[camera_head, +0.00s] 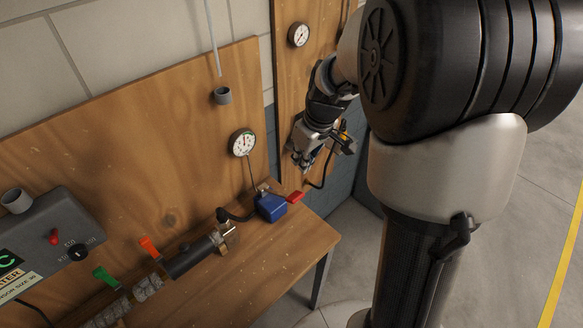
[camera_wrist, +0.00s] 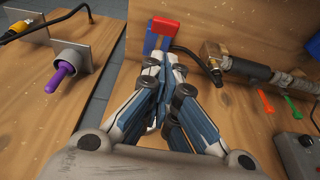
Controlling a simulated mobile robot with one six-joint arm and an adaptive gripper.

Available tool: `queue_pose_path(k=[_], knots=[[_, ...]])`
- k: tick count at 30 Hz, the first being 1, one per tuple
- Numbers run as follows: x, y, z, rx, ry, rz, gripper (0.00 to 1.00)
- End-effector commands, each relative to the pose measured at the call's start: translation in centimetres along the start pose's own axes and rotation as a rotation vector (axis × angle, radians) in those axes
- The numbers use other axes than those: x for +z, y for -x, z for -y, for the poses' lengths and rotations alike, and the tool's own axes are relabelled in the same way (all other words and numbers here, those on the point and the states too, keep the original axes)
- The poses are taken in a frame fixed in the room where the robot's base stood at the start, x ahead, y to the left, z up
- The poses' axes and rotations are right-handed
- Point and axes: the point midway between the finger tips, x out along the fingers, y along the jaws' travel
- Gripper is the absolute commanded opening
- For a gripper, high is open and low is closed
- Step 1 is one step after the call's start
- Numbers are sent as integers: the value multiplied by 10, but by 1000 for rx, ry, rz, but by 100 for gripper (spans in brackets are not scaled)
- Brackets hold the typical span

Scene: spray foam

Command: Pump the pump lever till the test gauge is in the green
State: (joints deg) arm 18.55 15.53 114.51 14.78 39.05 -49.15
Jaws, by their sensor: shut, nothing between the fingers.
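The pump is a blue block with a red pump lever (camera_head: 295,197) sticking out to its right, at the bench's right end in the head view. In the wrist view the red lever (camera_wrist: 157,32) and blue pump body (camera_wrist: 177,22) are just beyond my fingertips. My gripper (camera_head: 304,164) is shut and empty, above the lever with a visible gap in the head view. The closed fingers also show in the wrist view (camera_wrist: 157,62). A round white gauge (camera_head: 242,143) hangs on the plywood above the pump, with a thin line running down from it. Its needle reading is too small to tell.
A second gauge (camera_head: 298,34) is on the other plywood panel. The pipe (camera_head: 190,256) with orange and green handles lies left of the pump. A grey box (camera_head: 50,240) stands at far left. A purple plug (camera_wrist: 65,82) sits in a grey socket in the wrist view.

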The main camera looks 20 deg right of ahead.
Motion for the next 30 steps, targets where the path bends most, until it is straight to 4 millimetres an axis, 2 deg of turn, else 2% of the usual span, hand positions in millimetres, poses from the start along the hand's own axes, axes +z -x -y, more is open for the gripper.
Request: queue_pose_path(k=[1, 6, 18, 23, 30], knots=[[-9, 8, 1, -1, 2, 1, 0], [-21, 11, 3, 0, -1, 0, 0], [-21, 7, 3, -1, -1, 1, 0], [-20, -12, 4, -3, -1, 4, 0], [-20, -64, 4, -5, -1, 6, 0]])
